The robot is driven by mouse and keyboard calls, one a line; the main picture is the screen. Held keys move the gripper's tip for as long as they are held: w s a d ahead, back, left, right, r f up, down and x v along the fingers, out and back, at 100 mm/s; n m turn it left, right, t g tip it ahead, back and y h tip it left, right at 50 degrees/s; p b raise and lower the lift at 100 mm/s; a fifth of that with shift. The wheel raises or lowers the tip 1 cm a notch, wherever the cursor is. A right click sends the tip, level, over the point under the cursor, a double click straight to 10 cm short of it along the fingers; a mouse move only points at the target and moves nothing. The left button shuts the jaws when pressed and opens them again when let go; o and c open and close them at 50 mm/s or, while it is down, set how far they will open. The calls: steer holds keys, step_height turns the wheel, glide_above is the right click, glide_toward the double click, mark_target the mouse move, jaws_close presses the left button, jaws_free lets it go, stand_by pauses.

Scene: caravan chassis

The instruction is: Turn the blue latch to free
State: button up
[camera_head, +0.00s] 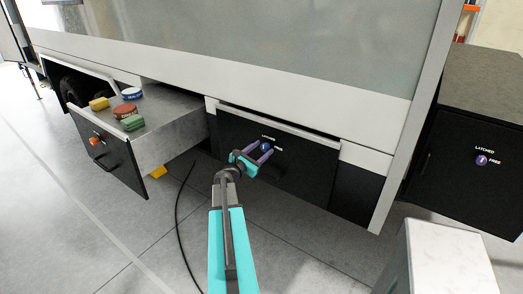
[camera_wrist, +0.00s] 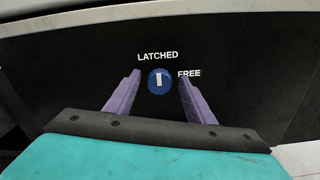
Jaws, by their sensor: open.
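The blue latch (camera_wrist: 159,81) is a round knob with a white bar on a black panel. In the wrist view its bar stands upright, in line with the word LATCHED above it; the word FREE is to its right. In the head view the latch (camera_head: 265,147) is small, on the black panel (camera_head: 300,168) under the caravan's side. My gripper (camera_wrist: 159,88) is open, with one purple finger on each side of the latch in the wrist view. I cannot tell whether either finger touches it. The gripper also shows in front of the panel in the head view (camera_head: 259,158).
An open drawer (camera_head: 165,112) at left holds several coloured tins and blocks and has an orange knob (camera_head: 95,141) on its front. A black cabinet (camera_head: 465,170) at right has a purple knob (camera_head: 481,160). A pale box (camera_head: 445,262) stands at the lower right.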

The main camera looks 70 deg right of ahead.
steer(key=c, duration=1.1)
steer(key=shift+o, duration=0.2)
steer(key=b, duration=0.1)
steer(key=m+b, duration=0.1)
steer(key=b, duration=0.1)
steer(key=shift+f+b, duration=0.25)
steer(key=shift+b, duration=0.05)
steer(key=m+b, duration=0.1)
steer(key=b, duration=0.2)
steer(key=shift+m, duration=0.3)
steer(key=m+b, duration=0.6)
steer(key=b, duration=0.6)
steer(key=shift+s+f+m, duration=0.1)
steer(key=shift+s+m, duration=0.05)
steer(key=shift+m, duration=0.15)
steer(key=m+b, duration=0.6)
steer(key=b, duration=0.4)
steer(key=shift+f, duration=0.1)
steer(key=m+b, duration=0.2)
steer(key=b, duration=0.1)
steer(key=shift+m+b, duration=0.3)
steer(key=shift+r, duration=0.2)
